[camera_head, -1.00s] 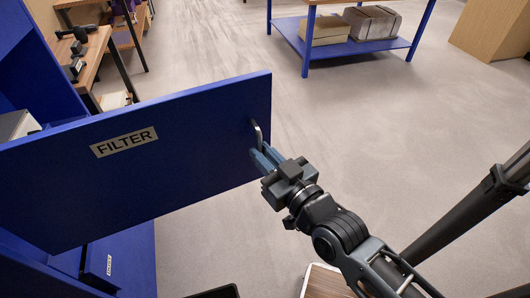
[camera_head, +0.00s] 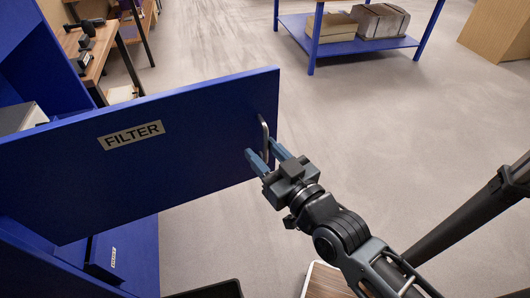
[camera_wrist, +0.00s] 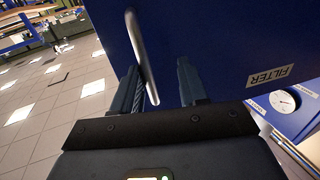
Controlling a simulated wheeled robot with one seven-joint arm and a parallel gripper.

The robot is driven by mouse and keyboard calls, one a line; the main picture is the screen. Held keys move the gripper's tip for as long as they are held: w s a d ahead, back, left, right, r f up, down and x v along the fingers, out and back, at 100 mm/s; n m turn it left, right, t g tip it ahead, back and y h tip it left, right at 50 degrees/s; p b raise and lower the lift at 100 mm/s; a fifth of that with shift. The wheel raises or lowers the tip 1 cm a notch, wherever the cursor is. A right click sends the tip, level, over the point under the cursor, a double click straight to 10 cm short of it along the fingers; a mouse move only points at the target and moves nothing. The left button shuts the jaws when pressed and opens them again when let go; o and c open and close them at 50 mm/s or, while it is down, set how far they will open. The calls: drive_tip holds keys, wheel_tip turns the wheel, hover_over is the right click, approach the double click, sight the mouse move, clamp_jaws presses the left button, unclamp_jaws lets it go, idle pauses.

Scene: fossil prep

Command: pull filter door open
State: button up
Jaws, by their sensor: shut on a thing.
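The blue filter door (camera_head: 200,165) stands swung out from the cabinet, with a white FILTER label (camera_head: 133,136) on its face. Its metal handle (camera_head: 264,130) is an upright bar near the door's right edge. My gripper (camera_head: 267,156) is at the lower part of the handle, with a finger on each side of it, and is shut on it. In the wrist view the handle (camera_wrist: 138,45) runs along the left finger; a gap shows between it and the right finger. The FILTER label (camera_wrist: 270,75) also shows there at the right.
The blue cabinet (camera_head: 130,255) is at the left, with a lower labelled panel (camera_head: 105,252). A blue-legged table (camera_head: 350,38) with boxes on its shelf stands at the back. A wooden workbench (camera_head: 92,52) is at the far left.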

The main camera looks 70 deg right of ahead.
drive_tip(key=b+v, duration=0.1)
drive_tip(key=v, duration=0.6)
drive_tip(key=shift+s+a+b, duration=0.2)
drive_tip(key=shift+s+b, duration=0.15)
idle(0.4)
drive_tip(key=s+a+n+y, duration=0.6)
drive_tip(key=s+a+y, duration=0.1)
drive_tip(key=a+y, duration=0.3)
drive_tip(key=shift+s+a+r+n, duration=0.2)
drive_tip(key=shift+s+r+n, duration=0.05)
drive_tip(key=shift+s+n, duration=0.15)
idle(1.2)
